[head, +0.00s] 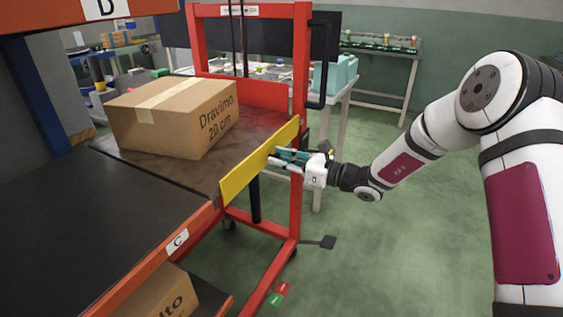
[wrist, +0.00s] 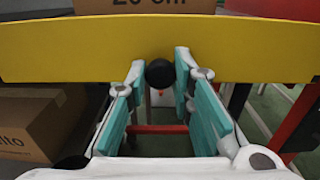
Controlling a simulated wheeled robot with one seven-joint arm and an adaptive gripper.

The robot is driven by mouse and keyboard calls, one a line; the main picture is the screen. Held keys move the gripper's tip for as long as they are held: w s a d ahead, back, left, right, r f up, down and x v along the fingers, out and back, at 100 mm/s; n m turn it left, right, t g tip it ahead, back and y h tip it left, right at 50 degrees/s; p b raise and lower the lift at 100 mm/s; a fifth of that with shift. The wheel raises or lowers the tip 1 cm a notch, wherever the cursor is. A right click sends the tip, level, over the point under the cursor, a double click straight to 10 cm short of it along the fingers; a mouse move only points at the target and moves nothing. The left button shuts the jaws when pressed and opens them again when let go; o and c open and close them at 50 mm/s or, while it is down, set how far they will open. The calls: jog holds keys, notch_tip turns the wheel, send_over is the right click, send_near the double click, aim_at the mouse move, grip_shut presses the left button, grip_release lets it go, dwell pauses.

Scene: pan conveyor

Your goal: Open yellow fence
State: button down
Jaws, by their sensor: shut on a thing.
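The yellow fence (head: 260,162) is a flat panel along the right edge of the red lift's platform, standing upright in the head view. In the wrist view the yellow fence (wrist: 245,48) spans the whole width, with a round black knob (wrist: 160,73) at its lower edge. My gripper (head: 278,158) is at the outer face of the fence. In the wrist view the teal fingertips of my gripper (wrist: 160,68) are on either side of the knob, shut on it. In the head view the knob is hidden by the fingers.
A cardboard box marked "Dravimo 20 cm" (head: 177,117) rests on the lift platform (head: 112,146), behind the fence. The red lift frame (head: 299,80) stands by my gripper. A dark conveyor shelf marked C (head: 90,215) is at left. Green floor (head: 400,240) is open at right.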

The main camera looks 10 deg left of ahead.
aim_at(269, 144)
jog(key=shift+r+p, duration=0.9)
jog(key=shift+r, duration=1)
jog(key=c, duration=1.4)
grip_release()
jog(key=shift+r, duration=0.1)
jog(key=shift+o, duration=0.2)
jog(key=shift+d+f, duration=0.1)
jog(key=shift+f, duration=0.1)
jog(key=shift+s+d, duration=0.1)
jog(key=shift+d, duration=0.2)
jog(key=v, duration=1.1)
jog(key=shift+d+r, duration=0.1)
